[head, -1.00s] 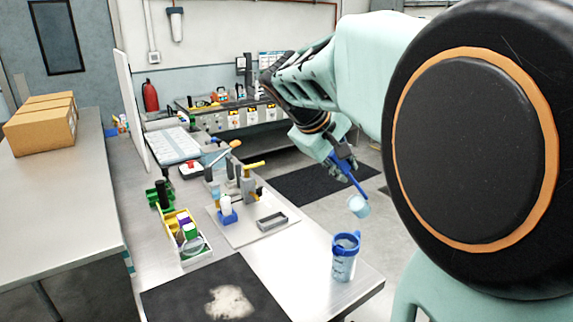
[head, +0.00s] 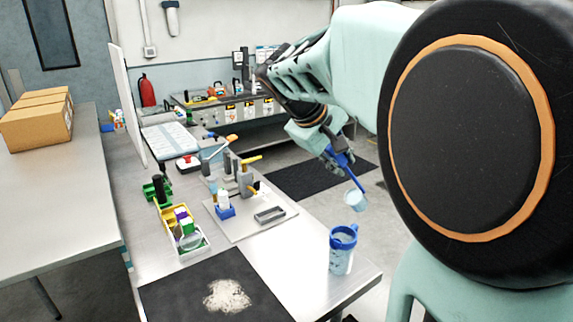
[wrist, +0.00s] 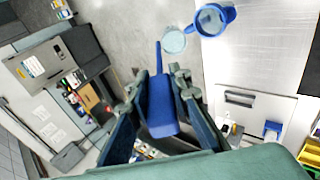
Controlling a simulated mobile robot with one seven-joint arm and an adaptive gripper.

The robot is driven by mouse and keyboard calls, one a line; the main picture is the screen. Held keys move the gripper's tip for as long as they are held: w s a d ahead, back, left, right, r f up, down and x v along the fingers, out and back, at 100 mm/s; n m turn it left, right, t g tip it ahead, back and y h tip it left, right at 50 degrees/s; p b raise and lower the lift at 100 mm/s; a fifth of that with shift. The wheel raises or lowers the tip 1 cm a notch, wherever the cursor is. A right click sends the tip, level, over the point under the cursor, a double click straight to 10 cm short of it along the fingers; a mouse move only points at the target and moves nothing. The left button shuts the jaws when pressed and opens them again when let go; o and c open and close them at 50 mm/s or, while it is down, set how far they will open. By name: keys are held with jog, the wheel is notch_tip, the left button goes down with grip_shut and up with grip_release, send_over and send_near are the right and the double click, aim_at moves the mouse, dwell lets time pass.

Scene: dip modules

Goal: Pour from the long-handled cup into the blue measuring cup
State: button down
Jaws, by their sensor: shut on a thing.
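My gripper (head: 340,155) is shut on the blue handle of the long-handled cup (head: 354,200). The cup hangs at the lower end of the handle, light blue and above the blue measuring cup. In the wrist view the handle runs up between the fingers (wrist: 160,90) to the round cup (wrist: 173,41). The blue measuring cup (head: 342,252) stands upright near the right edge of the table; it is clear with a blue rim and handle. In the wrist view its open top (wrist: 212,20) lies just right of the long-handled cup, apart from it in the picture.
A black mat with a pale powdery patch (head: 228,296) lies at the table's front. A fixture board (head: 262,232) with a toggle clamp and a grey tray (head: 269,214) stands behind. A yellow bin (head: 170,227) holds small items. The table's right edge is close to the measuring cup.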

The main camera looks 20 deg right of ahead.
jog(key=shift+a+f, duration=0.1)
jog(key=shift+f, duration=0.05)
jog(key=shift+s+a+f+h+b, duration=0.1)
jog(key=shift+a+f+h+b, duration=0.25)
jog(key=shift+b, duration=0.65)
jog(key=shift+s+a+f+t+h+b, duration=0.2)
jog(key=shift+f+b, duration=0.3)
jog(key=shift+b, duration=0.7)
jog(key=shift+s+a+f+t+h+b, duration=0.1)
jog(key=shift+a+f+h+b, duration=0.35)
jog(key=shift+b, duration=0.7)
jog(key=shift+s+a+f+t+h+b, duration=0.15)
jog(key=shift+f+b, duration=0.45)
jog(key=shift+b, duration=0.6)
jog(key=shift+w, duration=0.1)
